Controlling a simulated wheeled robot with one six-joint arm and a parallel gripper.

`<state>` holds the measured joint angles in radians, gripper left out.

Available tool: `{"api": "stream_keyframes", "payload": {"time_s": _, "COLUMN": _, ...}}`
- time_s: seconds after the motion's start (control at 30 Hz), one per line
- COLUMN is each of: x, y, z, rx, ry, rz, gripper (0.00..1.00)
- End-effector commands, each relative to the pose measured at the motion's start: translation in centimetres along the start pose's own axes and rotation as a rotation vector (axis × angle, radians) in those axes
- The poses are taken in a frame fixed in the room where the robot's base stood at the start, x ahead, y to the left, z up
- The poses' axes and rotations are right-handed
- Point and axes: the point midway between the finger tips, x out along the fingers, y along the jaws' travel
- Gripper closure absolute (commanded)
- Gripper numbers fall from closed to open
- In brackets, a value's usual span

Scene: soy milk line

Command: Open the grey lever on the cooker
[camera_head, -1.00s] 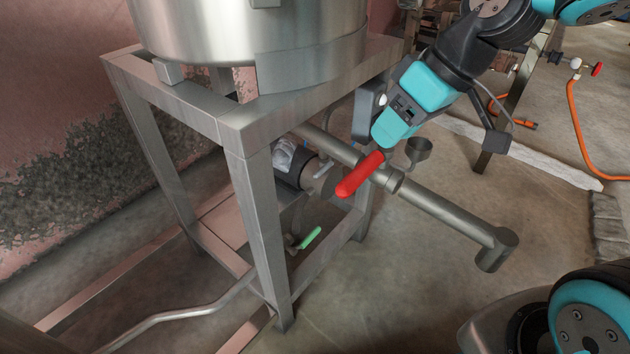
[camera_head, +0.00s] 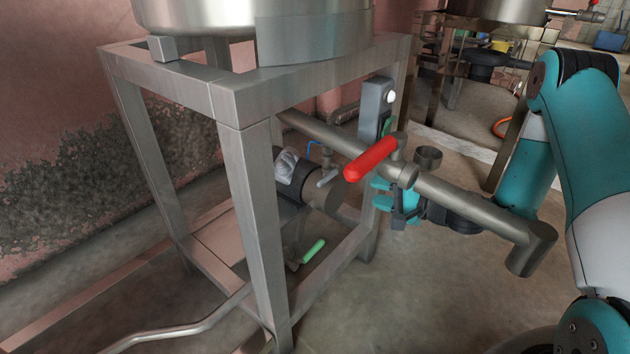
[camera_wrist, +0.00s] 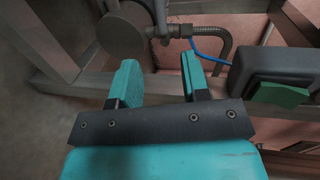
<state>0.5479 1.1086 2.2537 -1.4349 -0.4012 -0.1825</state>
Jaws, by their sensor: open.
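The grey lever (camera_head: 327,178) is a short light-grey handle on a small valve beside the pump, inside the cooker's steel frame (camera_head: 250,180). In the wrist view the grey lever (camera_wrist: 187,42) appears just beyond the fingertips, nearer the right finger. My gripper (camera_head: 377,194) is open and empty, below the red-handled pipe, pointing left toward the lever with a gap between. In the wrist view my gripper (camera_wrist: 160,72) shows both teal fingers apart. Part of my gripper is hidden behind the pipe.
A red lever (camera_head: 370,159) sits on the thick pipe (camera_head: 470,205) right above my gripper. A green lever (camera_head: 313,251) is low inside the frame. A grey switch box (camera_head: 375,108) is on the frame; a blue hose (camera_wrist: 208,52) runs by the valve.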

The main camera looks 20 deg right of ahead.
Motion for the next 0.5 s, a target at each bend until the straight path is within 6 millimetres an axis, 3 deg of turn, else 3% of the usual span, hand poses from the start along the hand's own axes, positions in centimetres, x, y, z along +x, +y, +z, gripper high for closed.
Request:
{"api": "stream_keyframes", "payload": {"time_s": 0.17, "x": 0.5, "y": -0.1, "z": -0.5, "rx": 0.038, "ry": 0.027, "rz": -0.013, "gripper": 0.57}}
{"api": "stream_keyframes", "payload": {"time_s": 0.5, "x": 4.0, "y": -0.5, "z": -0.5, "rx": 0.035, "ry": 0.023, "rz": -0.011, "gripper": 0.57}}
